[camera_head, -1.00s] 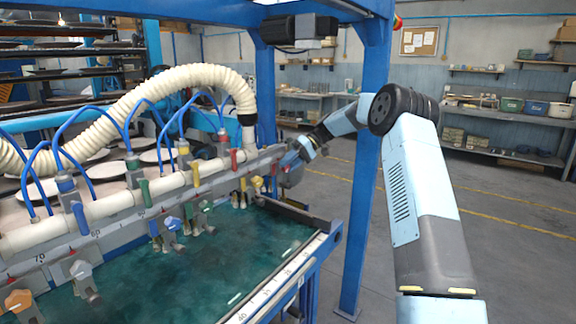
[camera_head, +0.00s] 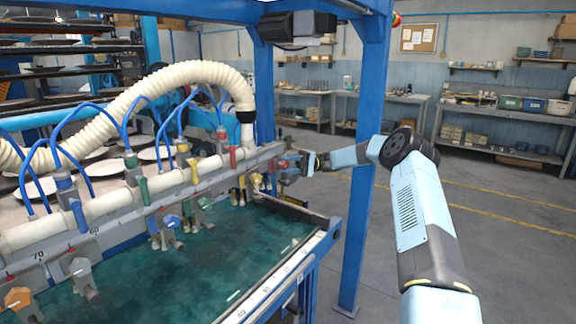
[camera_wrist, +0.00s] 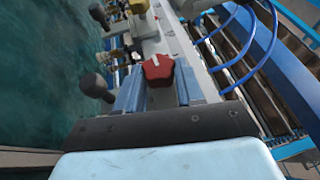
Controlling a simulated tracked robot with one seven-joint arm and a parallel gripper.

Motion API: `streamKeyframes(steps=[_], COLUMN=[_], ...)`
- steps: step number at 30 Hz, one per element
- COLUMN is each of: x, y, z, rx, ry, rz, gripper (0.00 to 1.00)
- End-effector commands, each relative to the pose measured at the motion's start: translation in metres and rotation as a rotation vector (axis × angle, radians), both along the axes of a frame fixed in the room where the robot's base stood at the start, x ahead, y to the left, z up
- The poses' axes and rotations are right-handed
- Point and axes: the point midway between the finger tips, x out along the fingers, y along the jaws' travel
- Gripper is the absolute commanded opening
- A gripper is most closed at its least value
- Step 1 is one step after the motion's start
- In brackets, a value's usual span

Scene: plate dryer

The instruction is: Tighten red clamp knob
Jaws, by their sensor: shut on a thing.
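The red clamp knob (camera_wrist: 157,69) shows in the wrist view with a pale line on its face. It sits between the two blue fingers of my gripper (camera_wrist: 158,84), which are shut on it from both sides. In the head view my gripper (camera_head: 284,166) is at the right end of the grey beam (camera_head: 110,232).
More clamps line the beam, with a blue knob (camera_head: 172,221) and an orange knob (camera_head: 18,298). Blue hoses and a ribbed cream hose (camera_head: 180,75) arch above. A blue post (camera_head: 365,180) stands close by my arm. Open floor lies to the right.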

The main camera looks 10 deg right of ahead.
Motion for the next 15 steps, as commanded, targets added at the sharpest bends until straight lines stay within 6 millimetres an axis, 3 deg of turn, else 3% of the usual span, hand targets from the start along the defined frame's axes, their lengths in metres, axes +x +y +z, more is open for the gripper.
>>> streamKeyframes(steps=[15], x=[0.0001], y=[-0.0019], z=[-0.0055], rx=[0.072], ry=[0.081], rz=[-0.004], gripper=[0.07])
